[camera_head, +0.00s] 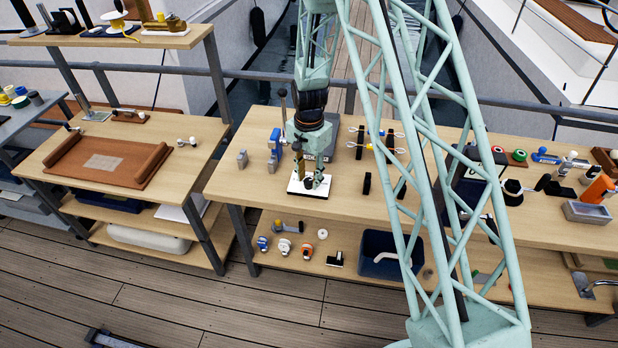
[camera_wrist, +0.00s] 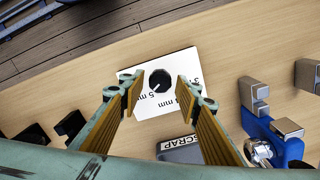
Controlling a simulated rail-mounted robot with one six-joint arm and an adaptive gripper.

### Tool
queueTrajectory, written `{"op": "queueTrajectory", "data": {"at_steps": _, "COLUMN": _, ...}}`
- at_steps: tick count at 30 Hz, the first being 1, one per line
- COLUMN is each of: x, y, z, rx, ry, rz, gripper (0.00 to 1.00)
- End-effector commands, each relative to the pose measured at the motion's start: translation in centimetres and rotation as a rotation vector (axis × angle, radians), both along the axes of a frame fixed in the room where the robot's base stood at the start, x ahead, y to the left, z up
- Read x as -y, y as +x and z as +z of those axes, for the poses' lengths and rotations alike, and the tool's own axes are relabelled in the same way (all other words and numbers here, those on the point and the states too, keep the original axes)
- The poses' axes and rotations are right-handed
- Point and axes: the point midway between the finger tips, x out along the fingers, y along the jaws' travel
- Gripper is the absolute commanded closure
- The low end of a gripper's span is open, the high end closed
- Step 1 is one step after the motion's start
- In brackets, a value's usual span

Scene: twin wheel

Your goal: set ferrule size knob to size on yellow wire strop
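The ferrule size knob (camera_wrist: 160,80) is a round black dial with a white pointer line, on a white plate (camera_wrist: 136,76). The plate is marked 5 mm, 4 mm and a partly hidden 3. The pointer faces the lower left, near the 5 mm mark. My gripper (camera_wrist: 157,96) is open, its fingers apart on either side of the knob, above the plate and not visibly touching it. In the head view my gripper (camera_head: 314,180) hangs over the white plate (camera_head: 308,192).
A grey SCRAP box (camera_wrist: 183,147) stands close behind the plate. A blue hand-lever tool (camera_head: 299,160) and grey blocks (camera_head: 242,158) stand to the left. Black uprights (camera_head: 367,183) stand to the right. The bench front beside the plate is clear.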

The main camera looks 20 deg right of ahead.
Motion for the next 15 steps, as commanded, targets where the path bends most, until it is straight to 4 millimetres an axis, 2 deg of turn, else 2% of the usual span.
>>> {"op": "queueTrajectory", "data": {"at_steps": 1, "x": 0.0, "y": 0.0, "z": 0.01, "rx": 0.0, "ry": 0.0, "rz": 0.0, "gripper": 0.74}}
{"op": "queueTrajectory", "data": {"at_steps": 6, "x": 0.0, "y": 0.0, "z": 0.01, "rx": 0.0, "ry": 0.0, "rz": 0.0, "gripper": 0.89}}
{"op": "queueTrajectory", "data": {"at_steps": 15, "x": 0.0, "y": 0.01, "z": -0.02, "rx": 0.0, "ry": 0.0, "rz": 0.015, "gripper": 0.89}}
